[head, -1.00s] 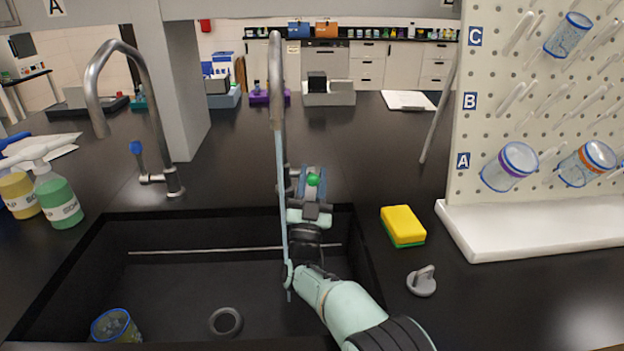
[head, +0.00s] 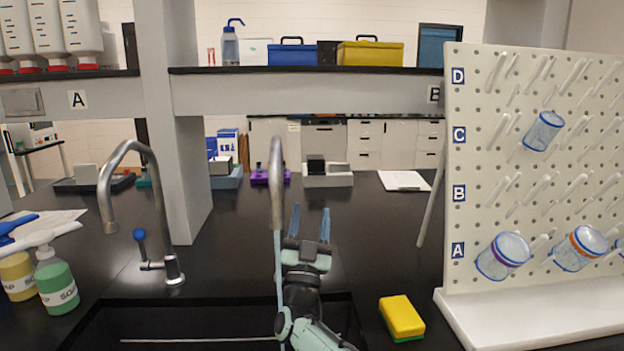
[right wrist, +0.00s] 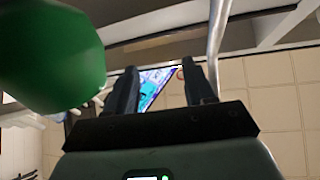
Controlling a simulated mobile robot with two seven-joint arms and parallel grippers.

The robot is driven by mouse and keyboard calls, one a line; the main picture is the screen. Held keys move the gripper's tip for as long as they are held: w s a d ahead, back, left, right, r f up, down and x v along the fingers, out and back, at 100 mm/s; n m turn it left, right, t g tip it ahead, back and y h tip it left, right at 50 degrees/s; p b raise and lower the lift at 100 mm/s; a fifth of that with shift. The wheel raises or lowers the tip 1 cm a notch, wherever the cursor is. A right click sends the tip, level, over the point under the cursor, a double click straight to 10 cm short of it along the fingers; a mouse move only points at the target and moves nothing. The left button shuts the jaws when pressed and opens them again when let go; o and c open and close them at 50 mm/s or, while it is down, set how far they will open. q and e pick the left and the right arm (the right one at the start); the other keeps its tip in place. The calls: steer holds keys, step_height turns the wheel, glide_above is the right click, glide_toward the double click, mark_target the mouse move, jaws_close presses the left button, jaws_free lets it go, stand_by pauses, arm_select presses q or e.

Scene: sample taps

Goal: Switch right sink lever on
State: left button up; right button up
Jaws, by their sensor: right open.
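The right sink faucet (head: 277,180) is a grey gooseneck. A thin pale blue stream (head: 278,250), looking like water, falls from its spout. My right gripper (head: 310,220) is open and empty just right of the spout, its blue fingers pointing up and apart. The faucet's green lever knob does not show in the head view, likely hidden behind my gripper. It shows as a large green shape in the right wrist view (right wrist: 50,50), close to the camera and left of the fingers, not between them. My left gripper is not in view.
The left faucet (head: 155,190) has a blue lever (head: 140,237). A yellow sponge (head: 402,316) lies right of the sink. A pegboard (head: 530,180) stands at the right. Soap bottles (head: 57,285) stand at the left. A shelf (head: 310,90) spans above the bench.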

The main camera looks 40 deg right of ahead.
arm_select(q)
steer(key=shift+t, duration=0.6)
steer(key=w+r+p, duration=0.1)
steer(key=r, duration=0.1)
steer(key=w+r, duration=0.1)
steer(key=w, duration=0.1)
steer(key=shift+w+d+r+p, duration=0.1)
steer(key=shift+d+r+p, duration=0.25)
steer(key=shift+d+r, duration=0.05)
arm_select(e)
step_height(320, 180, up, 8)
steer(key=shift+f, duration=0.15)
